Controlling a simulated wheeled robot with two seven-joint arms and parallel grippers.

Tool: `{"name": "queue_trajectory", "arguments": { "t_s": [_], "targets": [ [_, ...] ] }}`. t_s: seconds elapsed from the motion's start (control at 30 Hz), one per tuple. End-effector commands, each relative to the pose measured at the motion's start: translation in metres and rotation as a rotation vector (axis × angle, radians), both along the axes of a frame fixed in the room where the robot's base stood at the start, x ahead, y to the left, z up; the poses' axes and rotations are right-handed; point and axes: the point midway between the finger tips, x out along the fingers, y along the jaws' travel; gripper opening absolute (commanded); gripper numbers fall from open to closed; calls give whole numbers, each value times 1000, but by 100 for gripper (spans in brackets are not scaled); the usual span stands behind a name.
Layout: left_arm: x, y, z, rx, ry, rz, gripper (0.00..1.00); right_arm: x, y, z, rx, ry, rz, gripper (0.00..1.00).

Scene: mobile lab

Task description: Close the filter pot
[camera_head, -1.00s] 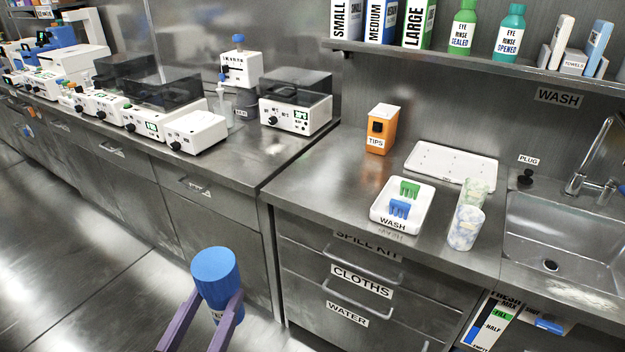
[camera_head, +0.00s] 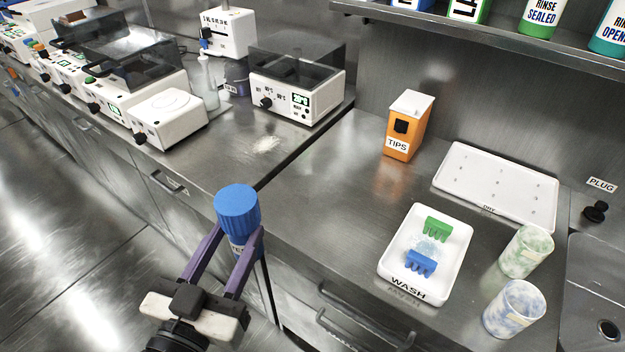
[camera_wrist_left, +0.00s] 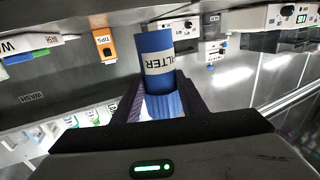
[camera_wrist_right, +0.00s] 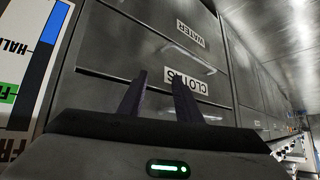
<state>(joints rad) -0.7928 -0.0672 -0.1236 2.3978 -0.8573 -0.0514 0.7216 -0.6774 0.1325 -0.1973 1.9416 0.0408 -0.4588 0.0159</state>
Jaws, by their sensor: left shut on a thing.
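The filter pot (camera_head: 238,247) is a blue cylinder with a pale label, partly hidden between my left fingers in the head view. A wide blue ribbed lid (camera_head: 237,204) sits on its top; I cannot tell how tightly. My left gripper (camera_head: 238,234) is shut on the pot and holds it raised in front of the counter edge. In the left wrist view the pot (camera_wrist_left: 155,60) shows its FILTER label beyond the fingers. My right gripper (camera_wrist_right: 157,75) shows only in the right wrist view, open and empty, facing the drawers.
The counter (camera_head: 320,190) has bare room at its left part. On it stand an orange TIPS box (camera_head: 405,130), a white WASH tray (camera_head: 395,258) with green and blue pieces, a DRY tray (camera_head: 500,185) and two mottled cups (camera_head: 525,252). Drawers with handles (camera_wrist_right: 190,58) face my right gripper.

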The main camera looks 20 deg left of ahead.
Motion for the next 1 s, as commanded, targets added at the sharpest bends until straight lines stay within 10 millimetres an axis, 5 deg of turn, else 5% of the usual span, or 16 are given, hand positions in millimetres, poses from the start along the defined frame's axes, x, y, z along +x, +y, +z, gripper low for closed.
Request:
{"name": "queue_trajectory", "arguments": {
  "t_s": [0.27, 0.5, 1.0],
  "targets": [
    [0, 0, 1, 0, -3, -1, 0, -7, 0, -4, -1, 14, 0, 31],
    [9, -7, 6, 4, -7, -28, 0, -8, 0, -5, 0, 17, 1, 68],
    [112, -61, 44, 13, -6, -303, 0, -7, 1, -2, 2, 16, 0, 70]
  ]
}}
